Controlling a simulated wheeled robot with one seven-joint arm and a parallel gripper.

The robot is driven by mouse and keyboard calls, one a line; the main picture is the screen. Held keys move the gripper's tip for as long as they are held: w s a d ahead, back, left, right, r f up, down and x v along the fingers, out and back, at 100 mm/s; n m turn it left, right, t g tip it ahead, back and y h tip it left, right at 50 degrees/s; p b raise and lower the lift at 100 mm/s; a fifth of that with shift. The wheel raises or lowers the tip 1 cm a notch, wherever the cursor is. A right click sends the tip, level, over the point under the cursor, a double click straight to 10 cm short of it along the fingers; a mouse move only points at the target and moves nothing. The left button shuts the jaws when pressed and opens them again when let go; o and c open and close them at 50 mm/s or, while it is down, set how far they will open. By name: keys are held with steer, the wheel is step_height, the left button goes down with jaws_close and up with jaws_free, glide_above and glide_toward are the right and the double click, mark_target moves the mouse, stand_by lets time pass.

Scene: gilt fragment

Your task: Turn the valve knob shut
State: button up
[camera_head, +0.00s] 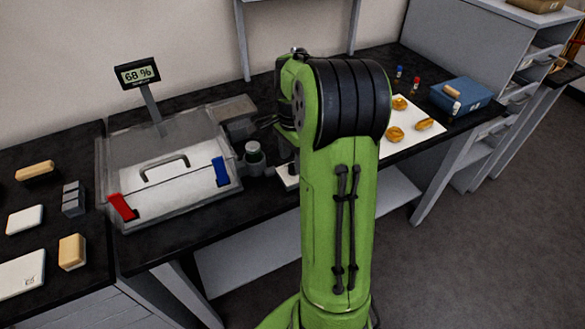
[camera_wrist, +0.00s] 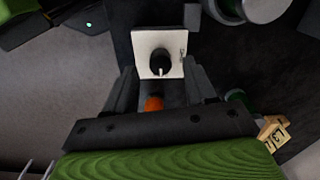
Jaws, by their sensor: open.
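The valve knob (camera_wrist: 159,60) is black and round, on a white square plate (camera_wrist: 148,40). Its white pointer mark faces down in the wrist view, and a small dark marking shows near the plate's right edge. My gripper (camera_wrist: 161,80) is open, with one finger on each side below the plate; the knob lies ahead of the gap, and I cannot tell whether the fingers touch it. In the head view, part of a white plate (camera_head: 287,176) shows beside my green arm, which hides the knob and most of the gripper.
A clear case (camera_head: 118,158) with red and blue latches stands left, with a display (camera_head: 137,73) reading 68 % behind. A green-topped canister (camera_head: 254,153) stands close by. A white sheet (camera_head: 407,110) with gilt pieces and a blue box (camera_head: 460,95) lie right. Something orange (camera_wrist: 153,104) shows between the fingers.

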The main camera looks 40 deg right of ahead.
mark_target(293, 169)
step_height(293, 169, down, 3)
steer(key=shift+r, duration=0.2)
jaws_close()
